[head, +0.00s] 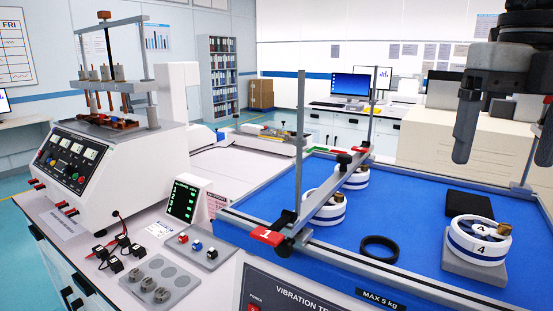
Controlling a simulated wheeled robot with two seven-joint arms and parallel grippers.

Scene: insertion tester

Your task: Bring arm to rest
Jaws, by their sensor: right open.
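My right gripper (505,131) hangs in the upper right of the head view, its two dark fingers pointing down and spread apart. It is open, with nothing between the fingers. It is above the right part of the blue vibration table (420,213). Below it, a white ring-shaped part marked 4 (478,249), with a blue band and a brass piece, sits on a grey block. The gripper is apart from it. My left gripper is not in view.
A metal clamp bar with a red tag 1 (268,236) crosses the blue table, with upright rods beside it. A black ring (380,248) and a black pad (469,204) lie on the blue surface. A tester with gauges (95,160) stands at left.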

